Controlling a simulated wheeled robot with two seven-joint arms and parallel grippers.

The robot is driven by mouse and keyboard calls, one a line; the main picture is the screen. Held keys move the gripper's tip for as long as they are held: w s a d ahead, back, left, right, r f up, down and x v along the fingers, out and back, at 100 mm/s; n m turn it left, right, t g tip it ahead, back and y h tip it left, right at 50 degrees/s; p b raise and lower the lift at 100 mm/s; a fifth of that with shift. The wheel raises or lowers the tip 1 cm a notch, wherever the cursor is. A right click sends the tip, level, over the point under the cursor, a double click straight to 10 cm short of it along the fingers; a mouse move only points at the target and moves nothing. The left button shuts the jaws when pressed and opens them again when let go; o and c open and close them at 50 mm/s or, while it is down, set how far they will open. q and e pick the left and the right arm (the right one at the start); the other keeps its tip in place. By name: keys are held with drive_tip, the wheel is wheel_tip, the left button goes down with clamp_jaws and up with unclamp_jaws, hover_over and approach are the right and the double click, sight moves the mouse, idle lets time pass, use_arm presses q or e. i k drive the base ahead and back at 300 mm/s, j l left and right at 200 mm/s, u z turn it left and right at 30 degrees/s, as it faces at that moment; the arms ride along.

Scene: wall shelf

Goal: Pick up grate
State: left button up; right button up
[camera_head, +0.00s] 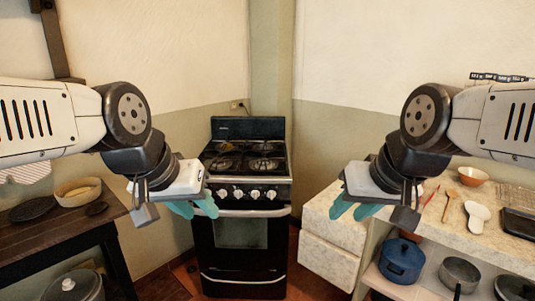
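The black stove (242,235) stands in the corner ahead, with dark burner grates on top, a left one (222,165) and a right one (263,164). A thin wire rack (517,197) lies on the counter at the far right. I cannot tell which of these is the task's grate. My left gripper (195,209) hangs in front of the stove's left side, its teal fingers apart and empty. My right gripper (354,210) hangs in front of the right counter, its teal fingers apart and empty. Neither touches a grate.
The light counter (420,212) at right holds a wooden bowl (473,176), a white spoon rest (477,216) and a dark tray (519,222). Pots, including a blue one (401,260), sit below. A dark wooden table (50,240) stands at left. Floor shows beside the stove.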

sight(276, 159)
drive_tip(key=i+z, duration=0.1)
drive_tip(key=i, duration=0.95)
drive_tip(key=i+j+z, duration=0.15)
drive_tip(key=i, duration=0.9)
